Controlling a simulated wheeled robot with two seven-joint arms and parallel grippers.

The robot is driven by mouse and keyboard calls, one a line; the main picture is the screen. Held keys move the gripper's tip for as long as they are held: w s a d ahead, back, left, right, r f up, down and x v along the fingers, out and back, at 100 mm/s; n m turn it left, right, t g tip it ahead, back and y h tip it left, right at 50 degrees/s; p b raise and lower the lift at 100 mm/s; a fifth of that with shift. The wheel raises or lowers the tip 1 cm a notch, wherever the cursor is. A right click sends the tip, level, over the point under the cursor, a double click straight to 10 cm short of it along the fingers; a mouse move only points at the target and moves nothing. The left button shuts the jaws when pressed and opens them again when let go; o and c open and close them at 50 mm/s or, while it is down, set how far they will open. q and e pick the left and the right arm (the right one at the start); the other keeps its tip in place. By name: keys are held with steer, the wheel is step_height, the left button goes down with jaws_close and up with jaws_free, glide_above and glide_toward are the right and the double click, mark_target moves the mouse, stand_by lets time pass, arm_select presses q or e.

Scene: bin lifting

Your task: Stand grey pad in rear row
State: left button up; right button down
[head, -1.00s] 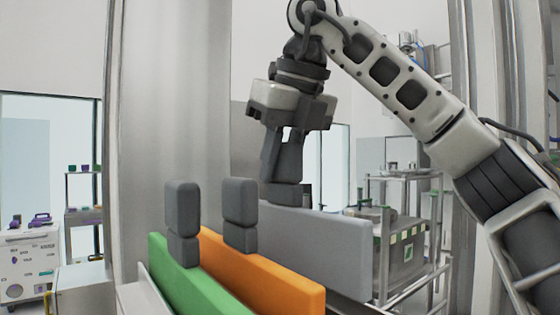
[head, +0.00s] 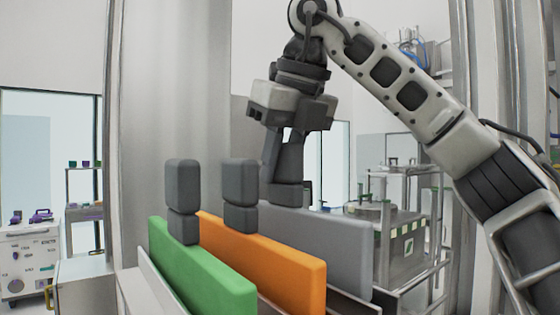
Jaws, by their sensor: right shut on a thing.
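The grey pad (head: 330,240) is an upright flat panel behind the orange pad (head: 270,263), in the rearmost place of the row. My right gripper (head: 284,160) is shut on the dark grip on top of the grey pad and holds it from above. The pad's lower part is mostly hidden by the orange pad, so I cannot tell whether it rests on the rack (head: 140,285). My left gripper is out of view.
The green pad (head: 200,270) stands in front of the orange one. Both have dark block grips on top. A metal shelf frame (head: 440,230) and equipment stand behind on the right. A white cabinet (head: 30,260) is at the far left.

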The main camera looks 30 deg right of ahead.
steer(key=shift+f, duration=0.3)
stand_by(0.4)
steer(key=shift+f+b, duration=0.65)
steer(key=shift+b, duration=0.05)
steer(key=c, duration=1.2)
jaws_free()
steer(key=shift+o, duration=0.2)
